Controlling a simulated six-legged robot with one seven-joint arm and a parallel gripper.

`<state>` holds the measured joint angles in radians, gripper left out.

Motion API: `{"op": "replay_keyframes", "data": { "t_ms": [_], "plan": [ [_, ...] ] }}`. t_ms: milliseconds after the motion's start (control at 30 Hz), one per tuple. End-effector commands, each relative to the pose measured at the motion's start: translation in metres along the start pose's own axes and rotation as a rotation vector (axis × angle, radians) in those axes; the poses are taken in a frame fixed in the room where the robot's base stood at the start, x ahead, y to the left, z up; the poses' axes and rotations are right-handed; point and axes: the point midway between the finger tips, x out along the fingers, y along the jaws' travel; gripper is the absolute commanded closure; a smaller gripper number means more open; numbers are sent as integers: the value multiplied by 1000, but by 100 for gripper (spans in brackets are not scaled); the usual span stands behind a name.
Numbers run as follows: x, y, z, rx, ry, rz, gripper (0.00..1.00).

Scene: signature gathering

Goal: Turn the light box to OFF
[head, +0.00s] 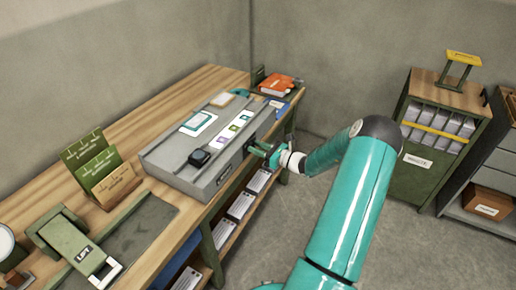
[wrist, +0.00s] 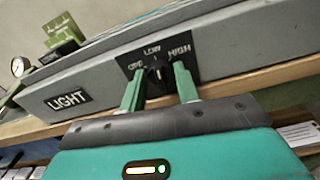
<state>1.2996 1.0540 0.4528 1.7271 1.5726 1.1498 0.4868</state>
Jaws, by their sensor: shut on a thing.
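The light box (head: 178,160) is a long grey case on the wooden bench. Its front face (wrist: 110,78) carries a LIGHT label (wrist: 68,100) and a black dial plate (wrist: 188,46) marked OFF, LOW and HIGH from left to right. A small dark knob (wrist: 156,73) sits under these words, with a pale mark at its top that seems to point near LOW. My gripper (wrist: 158,82) has one green finger on each side of the knob and is shut on it. In the head view my gripper (head: 262,151) reaches the box's front at its right part, and the knob is hidden.
Green card holders (head: 105,172) and a green press-like tool (head: 75,240) stand on the bench (head: 150,112) at left. A red book (head: 276,84) lies behind. A green cabinet (head: 425,165) stands right, with clear floor between.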

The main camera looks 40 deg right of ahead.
Motion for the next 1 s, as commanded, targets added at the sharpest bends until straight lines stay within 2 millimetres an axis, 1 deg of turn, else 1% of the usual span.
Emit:
{"op": "replay_keyframes", "data": {
  "t_ms": [700,1000],
  "plan": [
    [-1,4,-3,-670,4,1,91],
    [-1,4,-4,-884,5,0,91]
  ]
}}
